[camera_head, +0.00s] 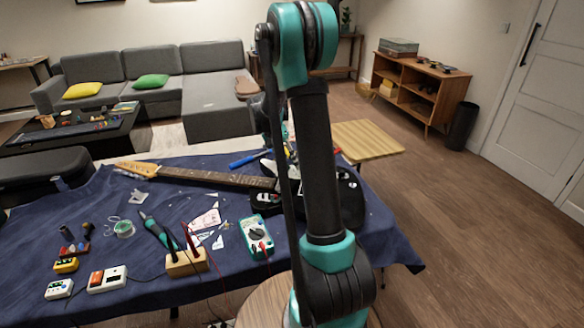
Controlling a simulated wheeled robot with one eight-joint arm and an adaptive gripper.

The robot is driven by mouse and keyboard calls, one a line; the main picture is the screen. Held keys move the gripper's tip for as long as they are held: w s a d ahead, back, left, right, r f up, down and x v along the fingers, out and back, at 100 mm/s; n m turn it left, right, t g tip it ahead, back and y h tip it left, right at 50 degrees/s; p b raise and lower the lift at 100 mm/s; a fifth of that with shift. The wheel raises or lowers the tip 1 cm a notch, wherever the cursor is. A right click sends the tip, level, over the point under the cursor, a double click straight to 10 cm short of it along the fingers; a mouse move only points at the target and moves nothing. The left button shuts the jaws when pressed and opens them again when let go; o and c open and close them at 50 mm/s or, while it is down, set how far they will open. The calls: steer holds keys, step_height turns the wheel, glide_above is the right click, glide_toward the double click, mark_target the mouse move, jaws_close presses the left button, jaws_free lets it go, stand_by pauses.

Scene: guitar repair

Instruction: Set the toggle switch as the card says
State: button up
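A guitar lies on the blue-covered table, its light wooden headstock (138,169) at the left and its dark neck (220,178) running right. Its black body (350,196) is mostly hidden behind my arm. I cannot make out the toggle switch. A pale card-like sheet with reddish marks (206,220) lies on the cloth in front of the neck; its marks are too small to read, and I cannot tell if it is the card. My arm stands upright across the middle of the view. My gripper is not visible; some of my arm shows behind the upright link.
The blue cloth (130,262) holds a multimeter (257,238), a wooden block with tools (187,263), a solder spool (124,228), a white-and-orange box (107,279) and a blue-handled tool (247,159). A round wooden stool (262,306) stands in front.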

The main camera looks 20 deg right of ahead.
steer(key=v, duration=0.6)
steer(key=shift+a+r, duration=0.1)
steer(key=shift+r, duration=0.05)
steer(key=s+a+n+t, duration=0.1)
steer(key=s, duration=0.3)
steer(key=s+a+f+n+t+y, duration=0.1)
steer(key=s+n, duration=0.1)
steer(key=s, duration=0.3)
steer(key=s+a+n+t+y, duration=0.1)
steer(key=s, duration=0.4)
steer(key=shift+f, duration=0.3)
steer(key=s+a+f+n+t, duration=0.1)
steer(key=s, duration=0.3)
steer(key=s+a+f+n+t+y, duration=0.1)
steer(key=s+f, duration=0.1)
steer(key=s, duration=0.3)
steer(key=s+a+f+n+t+y, duration=0.1)
steer(key=s+a+f+n, duration=0.1)
steer(key=s, duration=0.2)
steer(key=shift+s+f+t, duration=0.25)
steer(key=shift+s+t, duration=0.05)
steer(key=shift+d, duration=0.1)
